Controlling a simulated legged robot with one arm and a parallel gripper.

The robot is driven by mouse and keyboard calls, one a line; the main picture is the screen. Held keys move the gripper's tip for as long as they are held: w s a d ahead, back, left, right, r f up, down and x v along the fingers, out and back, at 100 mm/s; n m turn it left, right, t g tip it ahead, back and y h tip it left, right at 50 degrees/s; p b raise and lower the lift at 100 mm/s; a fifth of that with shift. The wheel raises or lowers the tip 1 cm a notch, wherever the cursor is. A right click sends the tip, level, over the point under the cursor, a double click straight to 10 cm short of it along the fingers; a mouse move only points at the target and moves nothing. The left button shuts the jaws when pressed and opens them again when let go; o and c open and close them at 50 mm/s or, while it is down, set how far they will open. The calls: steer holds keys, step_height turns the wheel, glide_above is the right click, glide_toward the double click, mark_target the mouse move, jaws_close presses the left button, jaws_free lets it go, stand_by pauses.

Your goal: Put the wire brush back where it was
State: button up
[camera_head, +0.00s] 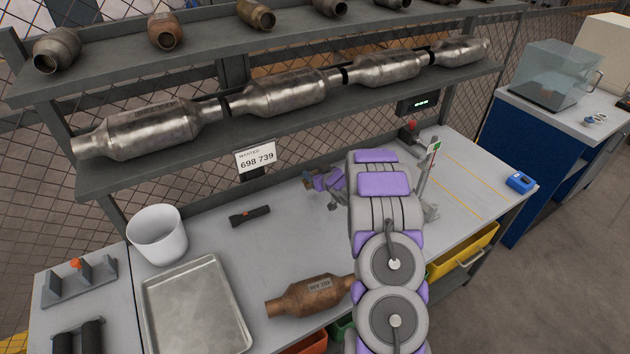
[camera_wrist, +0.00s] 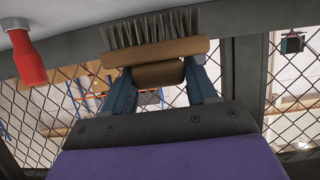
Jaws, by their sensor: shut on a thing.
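The wire brush (camera_wrist: 155,48) has a tan wooden back and grey bristles, which point up in the wrist view. My gripper (camera_wrist: 160,74) is shut on its wooden part, with a blue finger on either side. In the head view my gripper (camera_head: 312,182) is over the back of the workbench (camera_head: 285,225), just right of the number sign. The brush cannot be made out clearly there. My arm covers part of the bench. I cannot tell which spot the brush came from.
A rusty converter (camera_head: 308,297) lies at the bench front beside my arm. A black torch-like tool (camera_head: 249,216), white bucket (camera_head: 157,235) and metal tray (camera_head: 195,305) are to the left. A shelf (camera_head: 290,117) with several converters overhangs the back. A blue device (camera_head: 521,182) sits at right.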

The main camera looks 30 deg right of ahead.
steer(key=shift+w+d, duration=0.2)
steer(key=shift+w, duration=0.3)
step_height(320, 180, down, 4)
steer(key=shift+r+b, duration=0.15)
steer(key=shift+b, duration=0.7)
steer(key=shift+r, duration=0.1)
steer(key=o, duration=1.1)
steer(key=shift+s, duration=0.1)
